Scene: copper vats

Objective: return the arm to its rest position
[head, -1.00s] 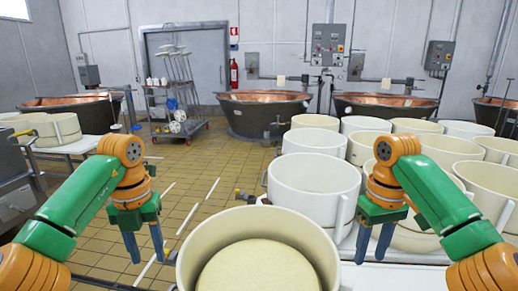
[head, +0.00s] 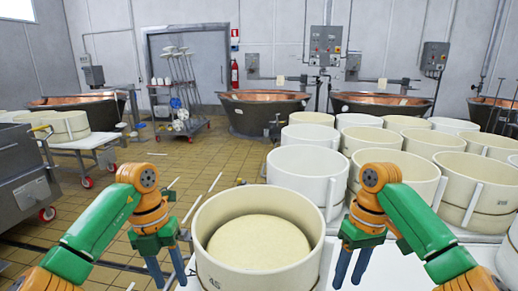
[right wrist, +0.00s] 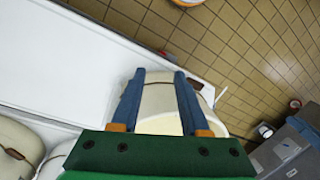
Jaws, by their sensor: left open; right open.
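My left gripper (head: 166,272) hangs pointing down at the left of the head view, fingers apart and empty. It is close to the left side of a large white tub (head: 211,266) holding a round, pale cheese-like mass (head: 259,242). My right gripper (head: 350,266) hangs down on the tub's right side, open and empty, over a white surface. Both arms are bent with the grippers low in front of me. In the right wrist view the right gripper's blue fingers (right wrist: 159,76) are apart, with a cream tub showing beyond and between them.
Several white tubs (head: 306,172) stand in rows ahead and to the right, near my right arm. Copper vats (head: 262,110) line the back wall. A wheeled table (head: 95,141) and grey metal cart (head: 22,172) stand left. The tiled floor (head: 185,160) is open centre-left.

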